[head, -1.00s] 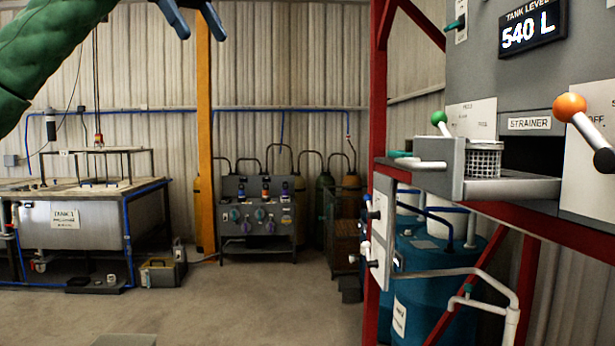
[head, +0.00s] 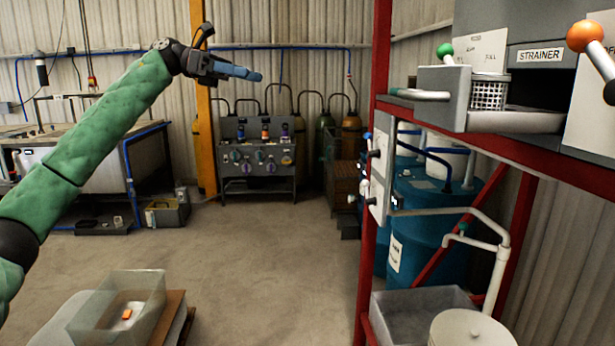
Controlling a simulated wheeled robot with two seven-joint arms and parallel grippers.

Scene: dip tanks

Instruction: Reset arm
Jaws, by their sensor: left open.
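My left arm, in a green sleeve, comes in from the left in the head view. My left gripper (head: 238,71) is raised in the upper middle, its blue fingers pointing right. It is open and nothing shows between the fingers. It is in the air, in front of the far wall and the orange post, clear of the red rack on the right. My right gripper is not in view.
A strainer drawer (head: 515,122) stands pulled out of the grey panel on the red rack (head: 368,200), with a mesh basket (head: 488,92) in it. A clear bin (head: 128,310) sits low at front left. Blue drums (head: 425,215) stand under the rack. The middle floor is clear.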

